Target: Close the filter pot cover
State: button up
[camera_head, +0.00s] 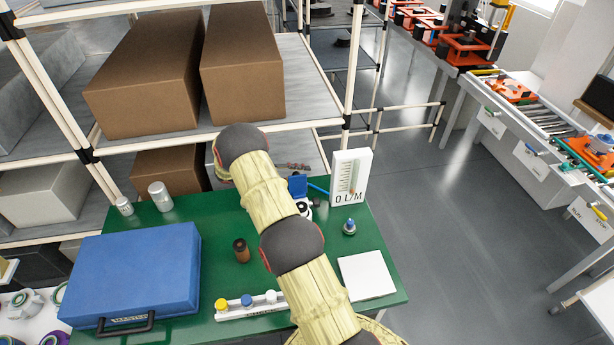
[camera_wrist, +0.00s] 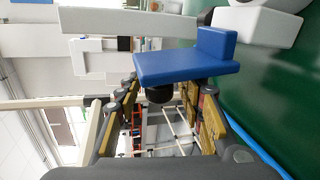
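A blue block-shaped part (camera_head: 297,186), which looks like the filter pot cover, stands up beside a small black-and-white fitting (camera_head: 305,208) at the back of the green table. My arm passes in front and partly hides this group. In the wrist view the blue part (camera_wrist: 190,62) is large and close, with a white block behind it and a dark round piece (camera_wrist: 160,95) below it. My gripper (camera_wrist: 165,118) has its fingers apart, on either side of the space below the blue part. I cannot tell whether a finger touches it. The gripper is hidden in the head view.
The green table (camera_head: 215,278) holds a blue case (camera_head: 140,272), a brown jar (camera_head: 241,250), a button strip (camera_head: 250,304), a white plate (camera_head: 366,276) and a flow meter (camera_head: 350,178). A blue tube (camera_head: 318,188) runs to the meter. Shelving with brown boxes (camera_head: 150,75) stands behind.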

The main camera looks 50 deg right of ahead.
jog(key=shift+x, duration=1.25)
jog(key=shift+c, duration=0.8)
jog(key=c, duration=0.7)
jog(key=shift+r, duration=0.1)
grip_shut()
